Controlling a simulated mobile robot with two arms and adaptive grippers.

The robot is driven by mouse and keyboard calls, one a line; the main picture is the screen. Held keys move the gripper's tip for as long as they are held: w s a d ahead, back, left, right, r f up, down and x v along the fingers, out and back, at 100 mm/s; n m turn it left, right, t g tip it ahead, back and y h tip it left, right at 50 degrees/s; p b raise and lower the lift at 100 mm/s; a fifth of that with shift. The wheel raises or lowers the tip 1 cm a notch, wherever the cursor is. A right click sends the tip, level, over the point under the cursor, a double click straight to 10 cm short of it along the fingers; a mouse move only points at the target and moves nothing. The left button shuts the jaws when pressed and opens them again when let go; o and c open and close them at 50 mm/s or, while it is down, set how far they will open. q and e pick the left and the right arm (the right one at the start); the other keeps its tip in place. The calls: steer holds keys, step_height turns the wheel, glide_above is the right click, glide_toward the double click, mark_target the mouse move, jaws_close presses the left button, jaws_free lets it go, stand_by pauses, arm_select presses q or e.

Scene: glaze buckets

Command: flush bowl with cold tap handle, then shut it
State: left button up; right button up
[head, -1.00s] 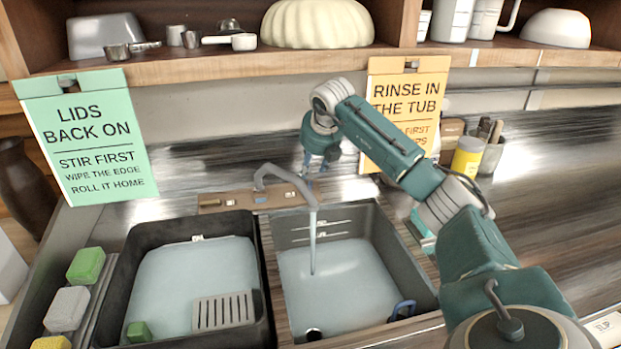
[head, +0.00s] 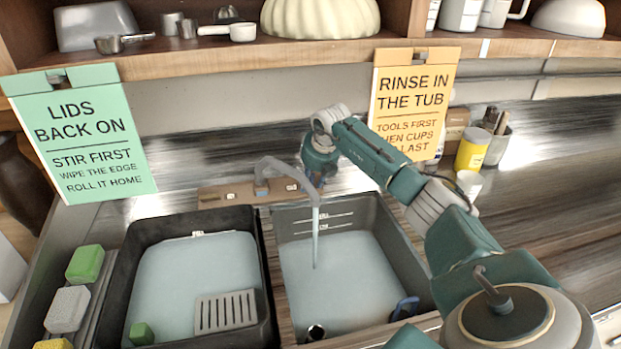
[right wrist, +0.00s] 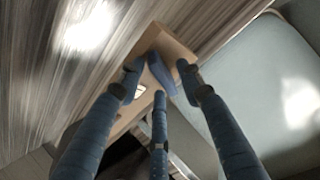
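The grey tap (head: 272,168) stands on a wooden block behind the basins. A thin water stream (head: 315,240) falls from its spout into the right basin (head: 385,235), which holds pale water. My right gripper (head: 317,180) is at the tap's right side, its fingers mostly hidden in the head view. In the right wrist view its three fingers (right wrist: 158,85) are spread around a blue handle (right wrist: 161,73) on the wooden block. Gaps show between the side fingers and the handle; contact by the lower finger cannot be told. My left gripper is not in view.
A black tub (head: 125,265) of water with a grey slotted piece (head: 225,311) stands left of the basin. Sponges (head: 68,308) line the far left. A green sign (head: 85,135) and an orange sign (head: 413,100) hang behind. A yellow jar (head: 472,148) stands right.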

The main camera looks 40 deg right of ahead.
steer(key=shift+w+f, duration=0.1)
steer(key=shift+f, duration=0.1)
steer(key=shift+c, duration=0.5)
jaws_close()
steer(key=shift+n+g+h, duration=0.4)
steer(key=shift+n, duration=1.7)
steer(key=shift+o, duration=0.5)
jaws_free()
steer(key=shift+a, duration=0.1)
steer(key=v, duration=1.2)
